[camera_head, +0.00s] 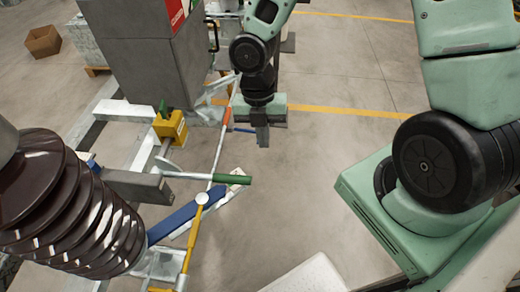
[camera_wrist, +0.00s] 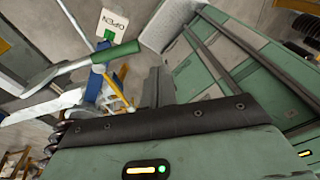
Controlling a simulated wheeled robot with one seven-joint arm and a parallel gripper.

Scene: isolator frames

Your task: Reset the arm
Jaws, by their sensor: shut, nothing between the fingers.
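My gripper (camera_head: 262,138) hangs below my green and black arm at the upper middle of the head view, pointing down. Its fingers are together with nothing between them. In the wrist view the dark fingers (camera_wrist: 157,88) stand up beyond the black edge of my gripper's body. A metal lever with a green handle (camera_head: 233,179) lies below my gripper in the head view, apart from it. The green handle also shows in the wrist view (camera_wrist: 115,53), left of the fingers, near a white plate marked OPEN (camera_wrist: 113,22).
A brown ribbed insulator (camera_head: 70,205) stands at the left. A yellow block (camera_head: 170,127) sits on the grey frame beside a large grey cabinet (camera_head: 150,60). A blue bar (camera_head: 185,215) and a yellow rod (camera_head: 190,240) run near the lever. Open floor (camera_head: 290,200) lies right of the lever.

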